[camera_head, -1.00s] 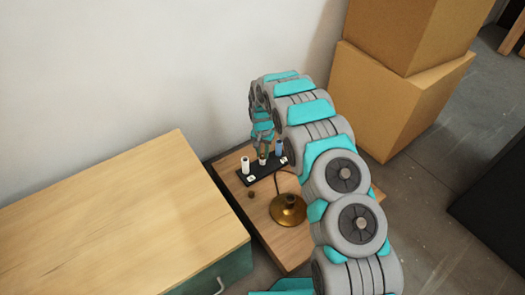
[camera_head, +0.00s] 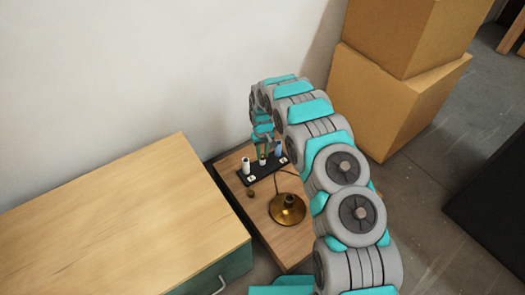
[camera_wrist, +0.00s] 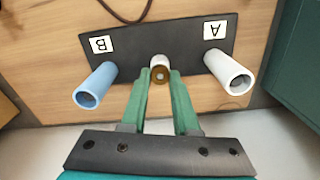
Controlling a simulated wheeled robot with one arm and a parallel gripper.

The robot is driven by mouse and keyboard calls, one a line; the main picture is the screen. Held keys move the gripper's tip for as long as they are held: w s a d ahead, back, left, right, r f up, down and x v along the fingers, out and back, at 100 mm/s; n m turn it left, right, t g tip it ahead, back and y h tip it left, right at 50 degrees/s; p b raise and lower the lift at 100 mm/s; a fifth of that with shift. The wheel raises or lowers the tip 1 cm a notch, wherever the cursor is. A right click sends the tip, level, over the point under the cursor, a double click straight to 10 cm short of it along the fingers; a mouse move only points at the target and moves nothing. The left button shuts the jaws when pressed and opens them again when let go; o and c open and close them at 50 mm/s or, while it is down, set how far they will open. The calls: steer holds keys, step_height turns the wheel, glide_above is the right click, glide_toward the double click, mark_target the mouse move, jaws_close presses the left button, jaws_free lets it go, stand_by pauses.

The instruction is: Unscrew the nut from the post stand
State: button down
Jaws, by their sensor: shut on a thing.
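The post stand (camera_wrist: 133,47) is a black base with plates marked A and B, seen at an angle in the wrist view; it also shows in the head view (camera_head: 257,171). A blue post (camera_wrist: 96,84) stands by the B plate and a white post (camera_wrist: 229,74) by the A plate. A short pale post (camera_wrist: 159,59) is between them. My gripper (camera_wrist: 160,78) is shut on the brass nut (camera_wrist: 160,74), which is lined up over the short post. Whether the nut still touches that post is hidden. In the head view my gripper (camera_head: 263,148) is above the stand.
A brass lamp base (camera_head: 287,209) with a cord stands on the small wooden table (camera_head: 285,239), near a small brown piece (camera_head: 250,194). A wooden-topped cabinet (camera_head: 110,215) is at left. Cardboard boxes (camera_head: 395,95) are at the back right.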

mark_target(263, 156)
steer(key=shift+r+n, duration=0.1)
steer(key=shift+n, duration=0.2)
steer(key=shift+r+n+p, duration=0.1)
steer(key=shift+n+p, duration=0.4)
steer(key=n+p, duration=0.1)
steer(key=n, duration=0.1)
steer(key=n+p, duration=0.1)
steer(key=p, duration=0.1)
steer(key=shift+r+n, duration=0.2)
steer(key=shift+n, duration=0.2)
steer(key=shift+w+a+f+b, duration=0.1)
steer(key=shift+f+b, duration=0.2)
steer(key=shift+b, duration=0.05)
steer(key=shift+r+p, duration=0.55)
steer(key=shift+r, duration=1.15)
